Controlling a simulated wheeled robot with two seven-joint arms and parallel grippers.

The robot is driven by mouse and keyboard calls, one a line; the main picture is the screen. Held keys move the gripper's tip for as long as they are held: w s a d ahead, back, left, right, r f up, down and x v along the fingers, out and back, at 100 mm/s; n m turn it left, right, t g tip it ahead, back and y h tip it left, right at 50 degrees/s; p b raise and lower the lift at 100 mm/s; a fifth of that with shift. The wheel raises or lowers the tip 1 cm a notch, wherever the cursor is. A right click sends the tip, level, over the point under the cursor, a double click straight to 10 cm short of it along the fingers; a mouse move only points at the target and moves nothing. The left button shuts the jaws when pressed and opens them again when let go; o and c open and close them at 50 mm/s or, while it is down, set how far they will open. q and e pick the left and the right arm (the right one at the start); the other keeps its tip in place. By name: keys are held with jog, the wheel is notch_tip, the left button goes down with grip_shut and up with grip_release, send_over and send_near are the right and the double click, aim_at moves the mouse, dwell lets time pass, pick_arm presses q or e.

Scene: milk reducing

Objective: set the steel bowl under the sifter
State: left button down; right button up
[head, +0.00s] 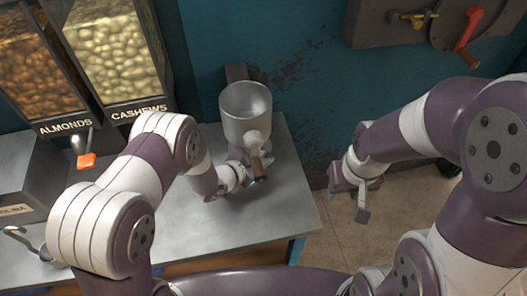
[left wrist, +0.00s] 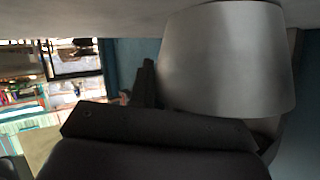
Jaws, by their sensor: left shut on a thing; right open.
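The sifter (head: 246,112) is a grey metal cup by the blue wall, at the back of the steel table, with a wooden-ended handle at its front. My left gripper (head: 240,180) is low at the sifter's front, close to the table top, and shut. The steel bowl cannot be made out in the head view; the arm and sifter cover that spot. In the left wrist view a large smooth steel vessel (left wrist: 225,58) fills the upper right, just beyond the dark gripper; the grip itself is hidden. My right gripper (head: 355,190) is open and empty, right of the table above the floor.
The steel table (head: 285,205) has bare room right of the sifter and at the front. Almond and cashew dispensers (head: 115,55) stand at the left, with a grey bin (head: 35,170) below. A wall-mounted box with a red crank (head: 467,30) is at the upper right.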

pick_arm(q)
jog(key=shift+s+r, duration=0.15)
jog(key=shift+s, duration=0.3)
jog(key=shift+s+a, duration=0.1)
jog(key=shift+a, duration=0.05)
jog(key=c, duration=1.2)
grip_release()
jog(key=shift+w+a+f, duration=0.1)
jog(key=shift+w+f, duration=0.1)
jog(key=shift+c, duration=0.2)
jog(key=shift+o, duration=0.9)
jog(key=shift+w+f, duration=0.1)
jog(key=shift+w, duration=0.05)
pick_arm(e)
jog(key=shift+s+a, duration=0.15)
jog(key=shift+s, duration=0.25)
pick_arm(q)
jog(key=shift+r, duration=0.45)
jog(key=p+v, duration=0.1)
jog(key=v, duration=1.1)
jog(key=shift+f, duration=0.15)
pick_arm(e)
jog(key=shift+r, duration=0.8)
jog(key=shift+w, duration=0.1)
